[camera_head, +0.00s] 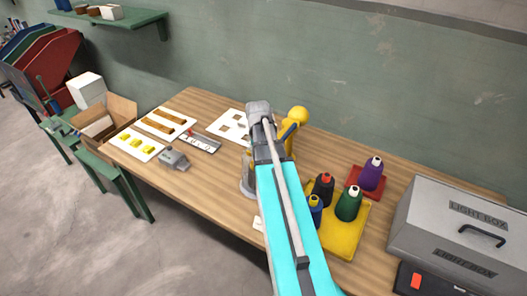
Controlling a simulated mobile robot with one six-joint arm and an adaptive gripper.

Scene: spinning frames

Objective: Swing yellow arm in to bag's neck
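A yellow upright part with a round knob (298,115) shows just right of the top end of my arm, with a small blue piece beside it. It may be the yellow arm, but most of it is hidden behind my own arm. I cannot make out a bag or its neck. A grey, partly see-through thing (247,184) shows left of my arm, mostly covered, and I cannot tell what it is. My arm reaches over the table's middle. My gripper is hidden behind my own wrist, so its fingers and any contact do not show.
Several thread cones stand on a yellow mat (347,238) and a red mat (354,199) at right, near a grey light box (455,228). White boards (136,143), a ruler (200,143) and a grey tool (174,159) lie at left. An open carton (120,108) stands beyond the table's left end.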

